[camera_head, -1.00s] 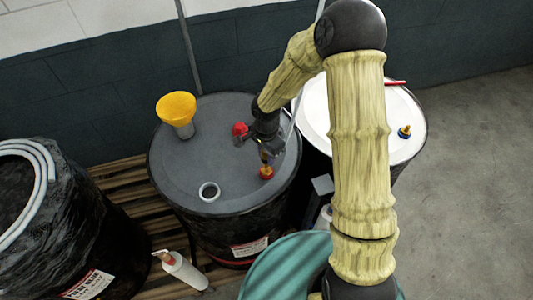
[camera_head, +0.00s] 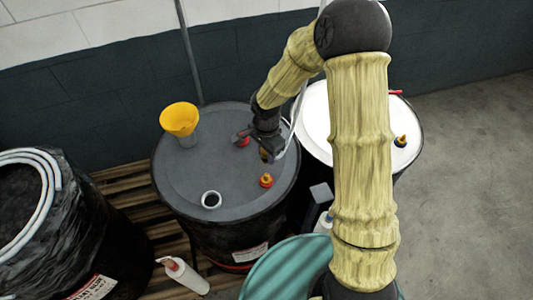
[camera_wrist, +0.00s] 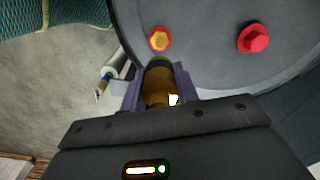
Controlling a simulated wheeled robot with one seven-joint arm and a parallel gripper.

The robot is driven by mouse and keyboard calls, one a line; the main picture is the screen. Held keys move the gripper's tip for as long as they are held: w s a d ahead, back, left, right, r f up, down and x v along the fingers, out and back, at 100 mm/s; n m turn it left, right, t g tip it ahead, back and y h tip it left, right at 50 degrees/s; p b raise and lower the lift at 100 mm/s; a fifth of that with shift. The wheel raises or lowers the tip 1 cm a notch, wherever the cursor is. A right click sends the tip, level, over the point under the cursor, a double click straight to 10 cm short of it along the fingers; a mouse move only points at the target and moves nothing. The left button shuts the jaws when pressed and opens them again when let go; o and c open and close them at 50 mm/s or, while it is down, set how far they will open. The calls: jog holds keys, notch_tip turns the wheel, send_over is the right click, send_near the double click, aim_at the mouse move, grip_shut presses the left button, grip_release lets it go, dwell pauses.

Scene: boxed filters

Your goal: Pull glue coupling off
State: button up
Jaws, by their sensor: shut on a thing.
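My gripper (camera_head: 268,152) is above the grey-lidded drum (camera_head: 225,172), toward its right side. It is shut on a brass-coloured coupling, the glue coupling (camera_wrist: 158,80), which sits between the two fingers in the wrist view. A red fitting with a brass centre (camera_head: 266,181) stands on the drum lid just below the coupling. It also shows in the wrist view (camera_wrist: 159,40), beyond the coupling's end. The coupling and the fitting look apart, with a small gap. The hose side of the coupling is mostly hidden by my gripper.
A white-lidded drum (camera_head: 316,122) stands right, a teal drum (camera_head: 285,268) in front.

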jog(key=shift+r+p, duration=0.75)
jog(key=shift+r, duration=0.7)
